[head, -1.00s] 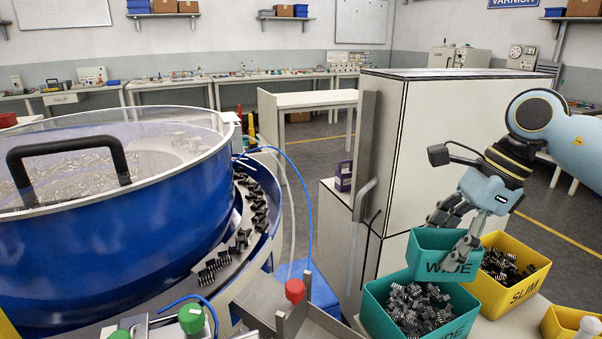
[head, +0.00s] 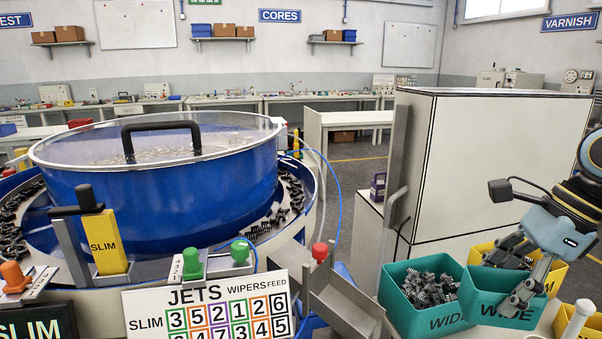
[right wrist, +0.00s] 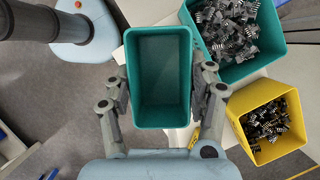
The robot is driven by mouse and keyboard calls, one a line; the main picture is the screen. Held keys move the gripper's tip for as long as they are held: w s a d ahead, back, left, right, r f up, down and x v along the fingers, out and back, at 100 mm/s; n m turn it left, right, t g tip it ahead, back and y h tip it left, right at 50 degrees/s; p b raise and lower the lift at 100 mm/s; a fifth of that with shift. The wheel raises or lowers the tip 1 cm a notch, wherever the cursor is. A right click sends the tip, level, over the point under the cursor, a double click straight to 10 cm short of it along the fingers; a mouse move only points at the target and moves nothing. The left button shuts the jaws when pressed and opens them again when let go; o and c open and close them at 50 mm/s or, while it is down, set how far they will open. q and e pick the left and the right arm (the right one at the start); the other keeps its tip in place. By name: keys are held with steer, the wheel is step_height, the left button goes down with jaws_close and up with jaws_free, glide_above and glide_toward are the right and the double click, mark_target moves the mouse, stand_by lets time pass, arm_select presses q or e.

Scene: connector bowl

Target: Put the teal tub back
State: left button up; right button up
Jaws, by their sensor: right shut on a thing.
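My right gripper (head: 522,300) is shut on an empty teal tub (head: 490,294) marked WIDE, with its fingers at the tub's sides. In the right wrist view the empty tub (right wrist: 159,118) sits upright between the two fingers (right wrist: 162,88), its inside bare. A second teal tub (head: 405,308), also marked WIDE and full of dark connectors, stands just left of the held tub in the head view. A yellow tub (head: 553,272) with dark connectors is partly hidden behind the held tub and gripper. I cannot tell whether the held tub touches the surface. My left gripper is not in view.
A blue bowl feeder (head: 180,195) with a clear lid fills the left. A metal chute (head: 345,305) and a red knob (head: 319,252) stand left of the tubs. A tall white cabinet (head: 490,160) stands behind them. Another yellow tub (head: 590,325) is at the right edge.

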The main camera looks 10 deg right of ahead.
step_height(320, 180, down, 9)
steer(key=b, duration=0.8)
steer(key=shift+s+f, duration=0.2)
